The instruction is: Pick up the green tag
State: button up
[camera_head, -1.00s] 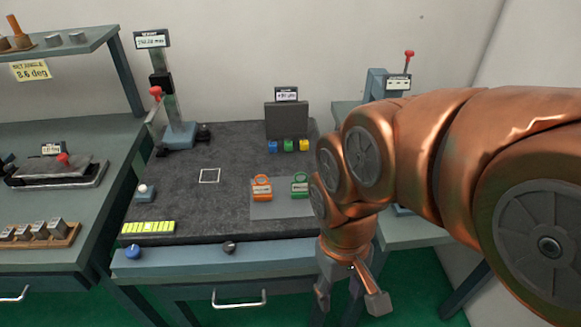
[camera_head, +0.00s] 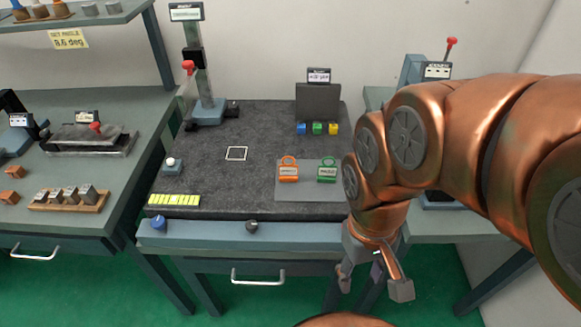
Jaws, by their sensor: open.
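The green tag (camera_head: 327,171), a padlock-shaped piece with a ring on top and a pale label, lies on a grey mat (camera_head: 300,193) at the right of the dark tabletop. An orange tag (camera_head: 288,170) of the same shape lies to its left, apart from it. My gripper (camera_head: 374,287) is open and empty. It hangs pointing down in front of the table's front edge, to the right of and nearer than the green tag. Nothing hides the green tag.
A height gauge stand (camera_head: 206,100) stands at the back left. Blue, green and yellow blocks (camera_head: 318,129) sit before a dark upright block (camera_head: 318,103). A yellow strip (camera_head: 174,200) and a button box (camera_head: 172,166) are at the left. The middle of the dark slab (camera_head: 220,180) is mostly clear.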

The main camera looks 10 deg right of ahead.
aim_at(326, 173)
jog(key=u, duration=1)
jog(key=k, duration=0.9)
jog(key=z, duration=0.1)
jog(key=i, duration=0.35)
